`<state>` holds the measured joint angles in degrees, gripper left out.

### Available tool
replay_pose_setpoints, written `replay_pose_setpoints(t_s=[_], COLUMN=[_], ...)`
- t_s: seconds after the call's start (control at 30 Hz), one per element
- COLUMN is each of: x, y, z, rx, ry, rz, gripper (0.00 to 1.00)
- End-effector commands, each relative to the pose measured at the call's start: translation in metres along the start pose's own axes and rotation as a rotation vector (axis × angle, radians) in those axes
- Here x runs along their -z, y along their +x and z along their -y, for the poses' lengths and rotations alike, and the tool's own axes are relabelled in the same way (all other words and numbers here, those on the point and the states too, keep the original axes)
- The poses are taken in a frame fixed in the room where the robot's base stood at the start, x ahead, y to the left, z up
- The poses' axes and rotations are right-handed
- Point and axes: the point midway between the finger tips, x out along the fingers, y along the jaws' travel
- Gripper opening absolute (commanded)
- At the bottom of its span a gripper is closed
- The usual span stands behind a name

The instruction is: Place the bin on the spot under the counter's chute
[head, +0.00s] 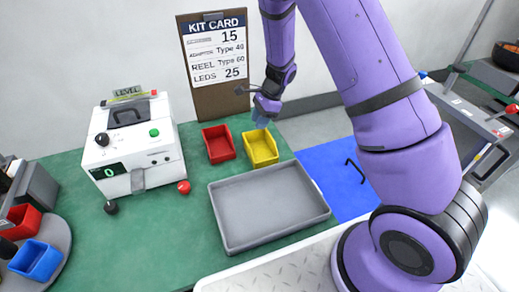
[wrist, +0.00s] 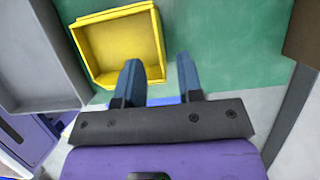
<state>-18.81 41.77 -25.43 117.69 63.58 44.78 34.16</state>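The white counter (head: 134,147) stands on the green mat, with a "0" display and a small grey chute (head: 138,181) low on its front. The spot under the chute shows no bin. A yellow bin (head: 263,152) and a red bin (head: 218,146) stand side by side behind the grey tray. My gripper (head: 261,118) is at the yellow bin's far edge. In the wrist view my gripper (wrist: 158,75) is open, with one finger over the yellow bin (wrist: 117,40) and the other outside its wall. I cannot tell whether they touch the wall.
A grey tray (head: 225,230) lies in front of the bins. A kit card board (head: 215,95) stands behind them. Black (head: 111,207) and red (head: 184,187) knobs flank the chute. A round stand at left holds another red bin (head: 20,222) and a blue bin (head: 36,260).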

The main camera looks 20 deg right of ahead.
Motion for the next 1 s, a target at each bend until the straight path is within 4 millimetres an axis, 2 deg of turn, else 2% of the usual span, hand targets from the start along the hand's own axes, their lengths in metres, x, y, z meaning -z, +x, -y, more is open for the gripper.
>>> replay_pose_setpoints(t_s=[0.1,0.27,0.6,0.9,0.93,1.0], x=[0.000,0.000,-0.001,-0.002,-0.002,-0.002], y=[0.012,0.020,0.063,0.068,0.068,0.068], z=[0.000,0.000,-0.001,-0.001,-0.001,-0.001], rx=[-0.001,-0.001,-0.001,0.001,0.001,0.001], ry=[0.000,-0.001,-0.001,-0.001,-0.001,-0.001], rz=[0.000,0.000,-0.001,0.000,0.000,0.000], gripper=[0.34,0.34,0.34,0.34,0.32,0.16])
